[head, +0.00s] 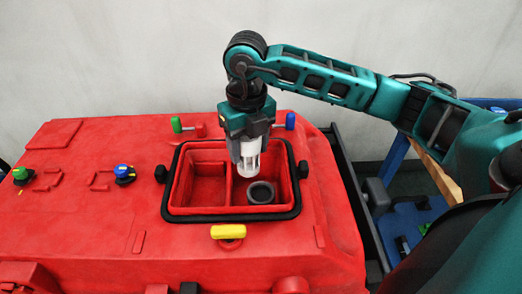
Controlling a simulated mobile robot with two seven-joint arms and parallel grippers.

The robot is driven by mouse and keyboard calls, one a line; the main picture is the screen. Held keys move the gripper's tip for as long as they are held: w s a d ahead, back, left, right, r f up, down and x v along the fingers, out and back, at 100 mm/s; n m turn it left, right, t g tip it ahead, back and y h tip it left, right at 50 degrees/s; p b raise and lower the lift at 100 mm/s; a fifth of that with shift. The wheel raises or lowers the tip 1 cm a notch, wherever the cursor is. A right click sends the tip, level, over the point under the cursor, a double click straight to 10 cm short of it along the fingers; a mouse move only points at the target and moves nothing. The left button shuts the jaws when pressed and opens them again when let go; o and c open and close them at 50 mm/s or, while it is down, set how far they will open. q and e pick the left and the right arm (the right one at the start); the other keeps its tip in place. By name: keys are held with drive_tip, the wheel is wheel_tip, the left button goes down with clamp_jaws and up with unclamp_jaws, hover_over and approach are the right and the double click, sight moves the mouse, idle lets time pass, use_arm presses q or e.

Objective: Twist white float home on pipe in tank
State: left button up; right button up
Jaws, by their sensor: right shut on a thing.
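The red tank (90,220) has an open well with a black rim (232,215), split by a red divider into a left and a right compartment. A grey pipe (261,192) with a round open mouth stands in the right compartment. My right gripper (247,150) points down over the well, shut on the white float (248,166). The float is upright, with a slotted cage at its lower end. It appears above and slightly left of the pipe's mouth, near the divider; whether they touch is unclear. The gripper hides the float's top. My left gripper is out of view.
A yellow handle (228,231) sits in front of the well. Green (177,125) and blue (290,120) knobs stand behind it. Another green knob (21,173) and a blue knob (123,171) are at left. Black clamps flank the rim. A blue cart stands at right.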

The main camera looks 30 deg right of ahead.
drive_tip(key=m, duration=0.3)
drive_tip(key=d+f+m, duration=0.1)
drive_tip(key=m, duration=0.5)
drive_tip(key=shift+d+f+m+b, duration=0.35)
drive_tip(key=shift+m+b, duration=0.05)
use_arm(q)
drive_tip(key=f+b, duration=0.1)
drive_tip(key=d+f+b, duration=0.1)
drive_tip(key=b, duration=0.1)
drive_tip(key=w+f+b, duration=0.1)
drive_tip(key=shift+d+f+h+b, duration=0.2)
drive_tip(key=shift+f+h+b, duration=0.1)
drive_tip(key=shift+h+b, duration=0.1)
use_arm(e)
wheel_tip(320, 180, down, 6)
drive_tip(key=d+m, duration=0.1)
drive_tip(key=m, duration=0.7)
drive_tip(key=shift+s+d, duration=0.15)
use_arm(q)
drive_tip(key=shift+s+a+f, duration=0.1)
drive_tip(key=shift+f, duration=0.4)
use_arm(e)
drive_tip(key=shift+n, duration=1.3)
